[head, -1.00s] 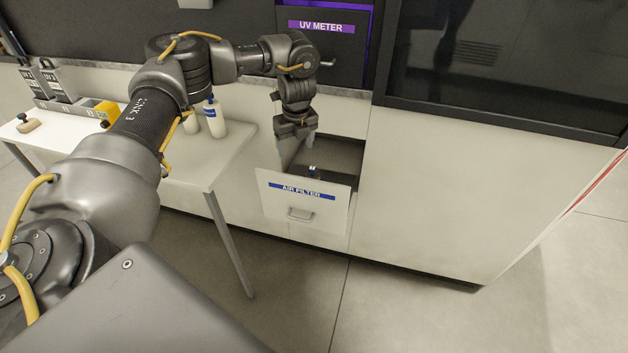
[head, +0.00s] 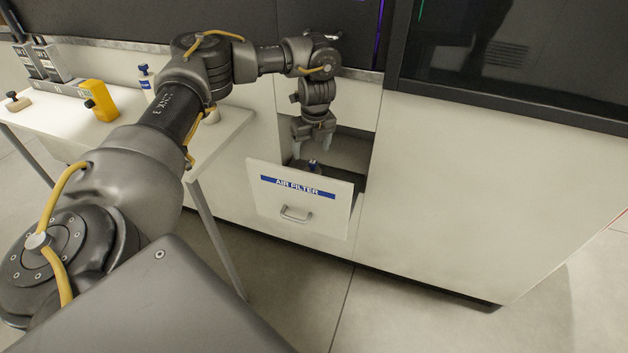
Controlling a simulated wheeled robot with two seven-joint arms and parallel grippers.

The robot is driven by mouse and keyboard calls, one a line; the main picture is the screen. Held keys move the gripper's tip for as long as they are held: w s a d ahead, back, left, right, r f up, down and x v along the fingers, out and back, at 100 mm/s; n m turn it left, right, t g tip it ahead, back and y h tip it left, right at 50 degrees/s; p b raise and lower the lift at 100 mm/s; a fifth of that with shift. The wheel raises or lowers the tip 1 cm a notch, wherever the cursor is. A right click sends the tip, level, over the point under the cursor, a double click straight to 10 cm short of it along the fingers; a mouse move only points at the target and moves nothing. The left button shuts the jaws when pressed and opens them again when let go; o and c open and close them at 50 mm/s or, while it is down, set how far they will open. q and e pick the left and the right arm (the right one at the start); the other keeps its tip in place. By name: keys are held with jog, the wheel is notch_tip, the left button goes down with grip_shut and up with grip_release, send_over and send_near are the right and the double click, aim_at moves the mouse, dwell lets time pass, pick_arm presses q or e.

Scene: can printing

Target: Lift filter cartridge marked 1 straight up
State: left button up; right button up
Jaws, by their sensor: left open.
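The open drawer labelled AIR FILTER (head: 300,200) sticks out from the white cabinet. Inside it a small dark and blue top (head: 313,166) shows just above the drawer front; it may be the filter cartridge, but no mark 1 can be read. My left gripper (head: 313,152) points down over the drawer opening. Its jaws are open, with the fingertips close above the blue top and no visible contact. The lower part of the cartridge is hidden by the drawer front. My right gripper is not in view.
A white table (head: 228,128) stands left of the drawer, with a yellow object (head: 100,100), a blue-capped bottle (head: 146,78) and grey boxes (head: 50,62) on it. The cabinet wall (head: 470,190) is right of the drawer. The floor in front is clear.

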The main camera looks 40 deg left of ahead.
aim_at(313, 170)
pick_arm(q)
jog(key=shift+f, duration=0.2)
jog(key=f, duration=0.5)
jog(key=shift+w+a, duration=0.2)
jog(key=shift+a, duration=0.1)
jog(key=f, duration=0.4)
jog(key=shift+w+f, duration=0.3)
jog(key=shift+f, duration=0.4)
jog(key=c, duration=1.4)
jog(key=shift+c, duration=0.2)
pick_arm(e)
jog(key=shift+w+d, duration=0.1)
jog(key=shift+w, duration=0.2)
